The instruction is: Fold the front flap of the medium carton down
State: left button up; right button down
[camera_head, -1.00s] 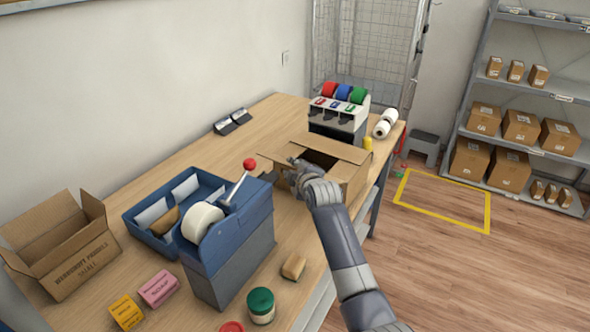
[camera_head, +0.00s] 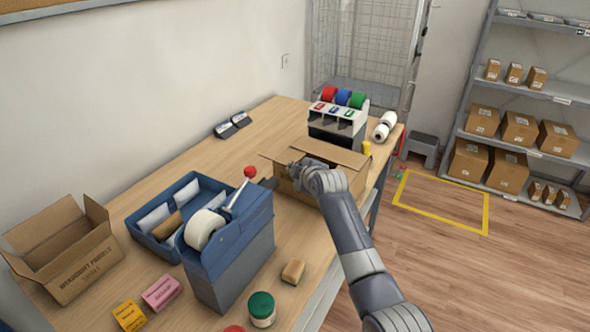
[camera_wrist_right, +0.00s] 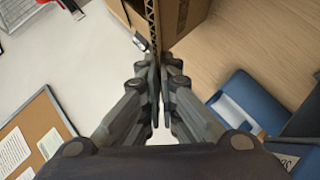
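The medium carton (camera_head: 347,160) stands open on the counter, its top flaps spread and its inside dark. My right gripper (camera_head: 292,168) is at the carton's near left side, and my wrist and forearm cover much of the near side. In the right wrist view, the fingers (camera_wrist_right: 157,68) are close together, with the corrugated edge of an upright flap (camera_wrist_right: 154,22) between their tips. This looks like the front flap; the head view mostly hides it. The carton wall (camera_wrist_right: 183,15) shows beside it. My left gripper is not in view.
A blue tape machine (camera_head: 235,245) with a red-knobbed lever and a blue tray (camera_head: 140,238) stand left of the carton. A small open carton (camera_head: 62,255) is at far left. A tape dispenser rack (camera_head: 337,125) and white rolls (camera_head: 383,127) are behind the medium carton.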

jog(key=shift+w+d+r+g, duration=0.25)
jog(key=shift+r+g, duration=0.05)
jog(key=shift+r, duration=0.25)
jog(key=shift+w+d+r+m+g+y, duration=0.3)
jog(key=shift+w+m+g, duration=0.1)
jog(key=shift+m, duration=0.1)
jog(key=shift+w+d+r+m+g+y+b, duration=0.3)
jog(key=shift+w+d+m+g+b, duration=0.1)
jog(key=shift+w+g, duration=0.15)
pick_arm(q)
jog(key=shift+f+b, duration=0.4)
pick_arm(e)
jog(key=shift+w+d+r, duration=0.15)
jog(key=shift+w+r, duration=0.15)
jog(key=c, duration=1.8)
grip_release()
jog(key=shift+c, duration=0.2)
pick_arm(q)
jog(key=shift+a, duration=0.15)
